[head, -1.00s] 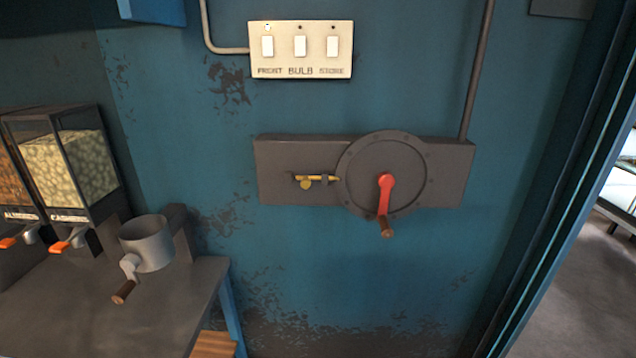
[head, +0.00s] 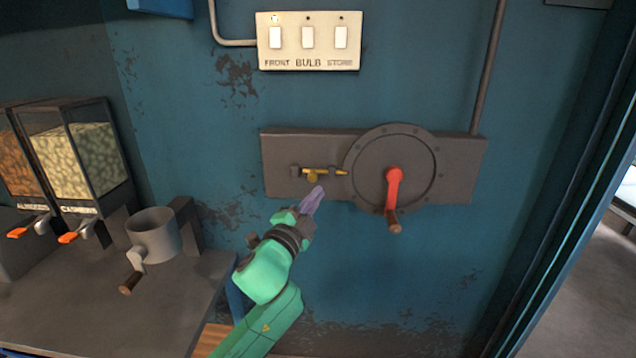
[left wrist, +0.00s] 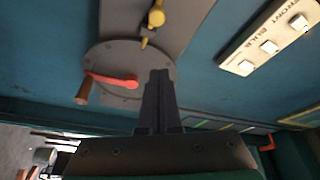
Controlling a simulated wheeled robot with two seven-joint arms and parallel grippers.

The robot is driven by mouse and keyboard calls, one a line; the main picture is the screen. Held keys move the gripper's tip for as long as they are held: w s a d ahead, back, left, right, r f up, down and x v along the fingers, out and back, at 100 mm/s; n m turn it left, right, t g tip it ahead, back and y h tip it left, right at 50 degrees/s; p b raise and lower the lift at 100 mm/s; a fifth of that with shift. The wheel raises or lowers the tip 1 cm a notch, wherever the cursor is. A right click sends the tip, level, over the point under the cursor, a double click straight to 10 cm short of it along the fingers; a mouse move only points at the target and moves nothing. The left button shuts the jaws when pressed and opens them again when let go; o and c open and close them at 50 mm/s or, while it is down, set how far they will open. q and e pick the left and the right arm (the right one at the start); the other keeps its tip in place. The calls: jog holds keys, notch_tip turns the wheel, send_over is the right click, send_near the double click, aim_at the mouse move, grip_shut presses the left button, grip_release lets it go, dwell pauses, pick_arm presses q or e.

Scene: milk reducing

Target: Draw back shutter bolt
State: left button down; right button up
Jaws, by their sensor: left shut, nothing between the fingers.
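The shutter bolt (head: 318,172) is a small brass rod with a round knob, lying level in dark brackets on a grey wall plate (head: 281,180). Its tip points right, toward the round disc (head: 378,150) with the red crank (head: 394,186). My left gripper (head: 316,195) is just below the bolt, shut and empty, apart from the knob as far as I can tell. In the left wrist view the shut fingers (left wrist: 160,80) lie in front of the disc, and the brass knob (left wrist: 156,18) is beyond them at the top. My right gripper is out of view.
A switch panel (head: 308,40) with three white switches is above the plate. A counter (head: 160,310) at the left holds a metal cup with a hand crank (head: 153,232) and dispensers (head: 75,160). A doorway opens at the right.

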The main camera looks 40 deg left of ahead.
pick_arm(q)
jog(key=shift+w+r, duration=0.1)
jog(key=shift+w, duration=0.05)
jog(key=p, duration=0.3)
send_near(332, 172)
jog(key=w+r, duration=0.4)
jog(key=w, duration=0.1)
jog(key=shift+s+a+f, duration=0.95)
jog(key=shift+s+a, duration=0.05)
jog(key=shift+a, duration=0.1)
